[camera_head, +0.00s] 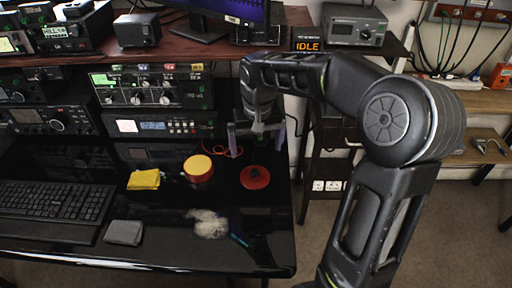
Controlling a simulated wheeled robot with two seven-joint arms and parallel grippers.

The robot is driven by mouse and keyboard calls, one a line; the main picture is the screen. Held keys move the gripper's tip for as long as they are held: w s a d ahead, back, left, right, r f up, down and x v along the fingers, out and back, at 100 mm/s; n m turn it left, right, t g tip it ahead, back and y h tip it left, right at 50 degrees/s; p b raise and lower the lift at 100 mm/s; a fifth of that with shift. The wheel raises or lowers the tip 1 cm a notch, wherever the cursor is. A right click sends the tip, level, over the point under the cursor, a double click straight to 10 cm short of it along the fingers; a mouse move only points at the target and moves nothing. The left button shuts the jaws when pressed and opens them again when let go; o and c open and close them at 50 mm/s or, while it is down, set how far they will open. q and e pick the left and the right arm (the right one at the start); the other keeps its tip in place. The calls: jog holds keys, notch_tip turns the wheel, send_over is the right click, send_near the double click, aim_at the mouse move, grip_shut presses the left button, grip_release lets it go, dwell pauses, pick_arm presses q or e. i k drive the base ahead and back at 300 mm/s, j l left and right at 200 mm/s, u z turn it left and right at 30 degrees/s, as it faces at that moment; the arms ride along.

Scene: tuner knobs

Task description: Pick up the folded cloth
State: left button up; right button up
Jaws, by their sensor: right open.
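A yellow folded cloth (144,179) lies on the black glossy desk, in front of the radio units. A small grey folded piece (124,232) lies nearer the desk's front edge, right of the keyboard; I cannot tell whether it is cloth too. My right gripper (256,150) is open and empty, pointing down above the back right of the desk. It is well to the right of both pieces and touches neither. My left gripper is not in view.
A round yellow-topped red tin (198,168) stands right of the yellow cloth, with a red disc (254,177) further right. A pale fuzzy item (208,223) lies near the front. A keyboard (52,205) fills the left. Stacked radios (150,88) and a shelf rise behind.

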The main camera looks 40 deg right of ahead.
aim_at(149, 179)
jog(key=k+j, duration=0.75)
jog(key=j, duration=0.1)
